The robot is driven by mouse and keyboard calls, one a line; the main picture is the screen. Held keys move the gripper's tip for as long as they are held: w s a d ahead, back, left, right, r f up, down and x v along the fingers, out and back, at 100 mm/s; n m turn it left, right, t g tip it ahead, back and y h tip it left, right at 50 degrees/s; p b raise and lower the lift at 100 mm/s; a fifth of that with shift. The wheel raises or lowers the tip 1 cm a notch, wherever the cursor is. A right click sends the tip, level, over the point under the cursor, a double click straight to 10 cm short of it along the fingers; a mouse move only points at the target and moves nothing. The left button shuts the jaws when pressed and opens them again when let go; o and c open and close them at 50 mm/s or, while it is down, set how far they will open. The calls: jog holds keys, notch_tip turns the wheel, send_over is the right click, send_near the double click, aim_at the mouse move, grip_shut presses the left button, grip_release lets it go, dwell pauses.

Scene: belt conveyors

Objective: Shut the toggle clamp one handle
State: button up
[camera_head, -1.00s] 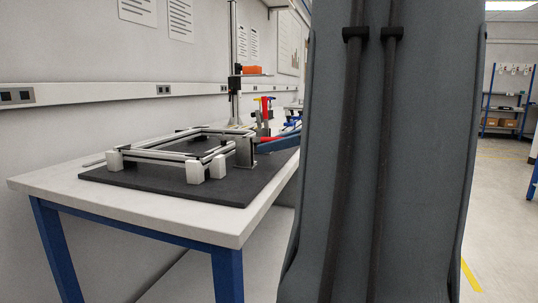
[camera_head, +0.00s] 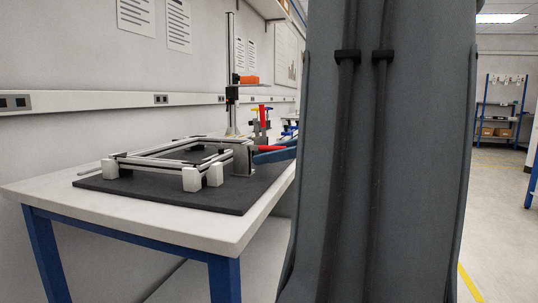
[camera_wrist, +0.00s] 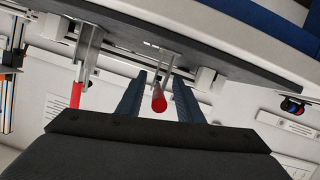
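A toggle clamp with a red handle (camera_wrist: 159,100) shows in the wrist view, the handle pointing towards the camera between my two dark blue fingers. My gripper (camera_wrist: 160,78) is open, with a narrow gap on each side of the handle. A second red handle (camera_wrist: 76,95) hangs from a metal clamp further left. In the head view a red handle (camera_head: 270,149) sticks out from the frame fixture's right end, and my gripper's blue fingers (camera_head: 276,156) are beside it. My arm hides the rest there. I cannot tell which handle is clamp one.
An aluminium frame fixture (camera_head: 165,161) stands on a dark mat (camera_head: 225,199) on a white table (camera_head: 150,232) with blue legs. Open floor lies to the right.

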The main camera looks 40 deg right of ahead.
jog(key=v, duration=0.8)
jog(key=shift+p, duration=0.45)
